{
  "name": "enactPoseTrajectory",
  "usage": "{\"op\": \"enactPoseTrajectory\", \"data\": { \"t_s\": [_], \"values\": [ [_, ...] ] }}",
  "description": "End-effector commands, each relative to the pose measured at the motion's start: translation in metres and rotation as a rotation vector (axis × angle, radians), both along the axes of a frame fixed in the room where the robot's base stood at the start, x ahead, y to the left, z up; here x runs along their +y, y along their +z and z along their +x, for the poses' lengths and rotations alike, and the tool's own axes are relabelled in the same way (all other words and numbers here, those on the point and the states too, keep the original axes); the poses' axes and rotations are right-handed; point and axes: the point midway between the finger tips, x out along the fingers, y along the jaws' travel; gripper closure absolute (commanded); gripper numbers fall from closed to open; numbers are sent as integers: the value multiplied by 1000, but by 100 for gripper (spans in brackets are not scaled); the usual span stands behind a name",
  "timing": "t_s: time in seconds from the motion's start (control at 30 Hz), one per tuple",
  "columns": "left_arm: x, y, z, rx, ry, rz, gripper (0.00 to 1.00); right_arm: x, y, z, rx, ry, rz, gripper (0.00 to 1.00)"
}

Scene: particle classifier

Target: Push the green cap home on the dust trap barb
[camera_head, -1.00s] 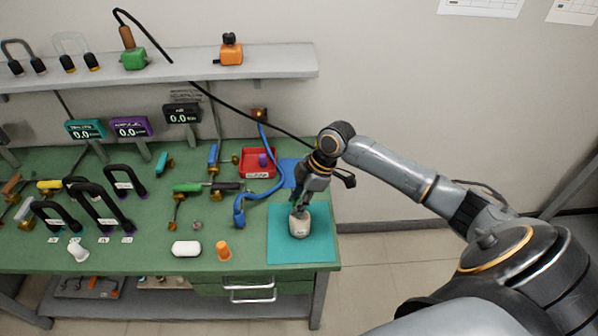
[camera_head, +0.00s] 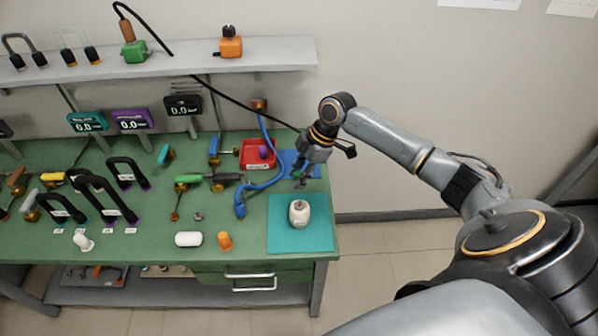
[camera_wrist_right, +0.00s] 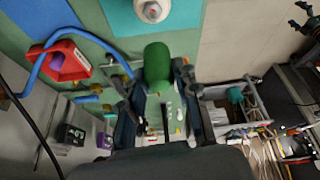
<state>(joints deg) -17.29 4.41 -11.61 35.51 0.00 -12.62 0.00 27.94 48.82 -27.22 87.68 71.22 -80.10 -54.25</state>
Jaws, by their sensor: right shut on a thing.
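The dust trap (camera_head: 299,212), a pale rounded body with a small grey fitting on top, stands upright on the teal mat (camera_head: 318,240). It also shows at the top edge of the right wrist view (camera_wrist_right: 152,9), partly cut off. My right gripper (camera_head: 300,180) is behind the trap and apart from it, near the blue mat. In the right wrist view its fingers (camera_wrist_right: 158,95) are shut on the green cap (camera_wrist_right: 157,63), whose rounded end sticks out past the fingertips. The barb cannot be made out clearly. My left gripper is not in view.
A red tray (camera_head: 257,154) and a blue hose (camera_head: 266,185) lie left of my right gripper. A black cable (camera_head: 255,110) runs close behind the gripper.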

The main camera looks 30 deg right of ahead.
Motion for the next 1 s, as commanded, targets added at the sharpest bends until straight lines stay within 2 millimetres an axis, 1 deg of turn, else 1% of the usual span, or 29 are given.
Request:
{"op": "enactPoseTrajectory", "data": {
  "t_s": [0.03, 0.3, 0.5, 0.63, 1.0],
  "values": [
    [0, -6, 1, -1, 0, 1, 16, 1, -9, -1, 2, 1, 0, 96],
    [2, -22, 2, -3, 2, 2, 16, 0, -37, 0, 2, 0, 0, 96],
    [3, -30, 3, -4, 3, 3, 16, 1, -52, 0, 2, 1, 0, 96],
    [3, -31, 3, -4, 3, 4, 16, 0, -55, 0, 2, 2, 0, 96],
    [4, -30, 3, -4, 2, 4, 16, 0, -55, 0, 1, 1, -1, 96]
  ]
}}
